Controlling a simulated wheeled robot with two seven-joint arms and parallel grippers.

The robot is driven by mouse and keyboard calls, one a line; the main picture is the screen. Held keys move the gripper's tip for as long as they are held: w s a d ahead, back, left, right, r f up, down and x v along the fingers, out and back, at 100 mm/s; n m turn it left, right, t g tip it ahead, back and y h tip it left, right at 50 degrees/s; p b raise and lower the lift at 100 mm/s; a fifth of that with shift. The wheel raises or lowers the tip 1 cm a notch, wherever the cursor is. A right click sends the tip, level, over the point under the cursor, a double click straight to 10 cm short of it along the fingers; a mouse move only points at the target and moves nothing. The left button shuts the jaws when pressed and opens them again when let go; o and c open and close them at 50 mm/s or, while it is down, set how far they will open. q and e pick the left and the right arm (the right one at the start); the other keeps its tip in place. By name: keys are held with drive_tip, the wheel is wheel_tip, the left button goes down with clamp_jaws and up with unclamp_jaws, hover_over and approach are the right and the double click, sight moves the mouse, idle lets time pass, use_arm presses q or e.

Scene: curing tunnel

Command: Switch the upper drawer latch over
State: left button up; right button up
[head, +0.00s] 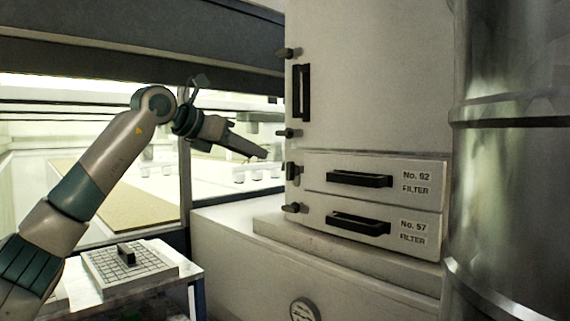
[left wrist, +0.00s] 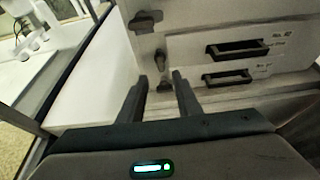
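The white cabinet (head: 375,80) has two filter drawers with black handles, the upper (head: 425,188) and the lower (head: 425,240). The upper drawer latch (head: 292,171) is a small dark piece at that drawer's left edge; it also shows in the left wrist view (left wrist: 160,57), standing roughly upright. My left gripper (head: 264,155) is just left of the latch in the head view. In the left wrist view its two fingers (left wrist: 161,78) are apart with nothing gripped, pointing toward the latches, the upper one just beyond the tips. I see no contact. My right gripper is not in view.
Below it is the lower drawer latch (head: 291,208); above are door latches (head: 287,133) and a tall door handle (head: 301,92). A large metal cylinder (head: 515,160) stands at right. A small table with a gridded tray (head: 160,285) is at lower left. A lit tunnel opening lies behind my arm.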

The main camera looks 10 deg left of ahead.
sight(287, 168)
use_arm(q)
drive_tip(key=p+x, duration=0.4)
drive_tip(key=x, duration=0.7)
drive_tip(key=shift+w+d+p, duration=0.15)
drive_tip(key=shift+p, duration=0.2)
drive_tip(key=shift+w+d+f, duration=0.25)
drive_tip(key=shift+w+f, duration=0.05)
drive_tip(key=shift+w, duration=0.2)
clamp_jaws()
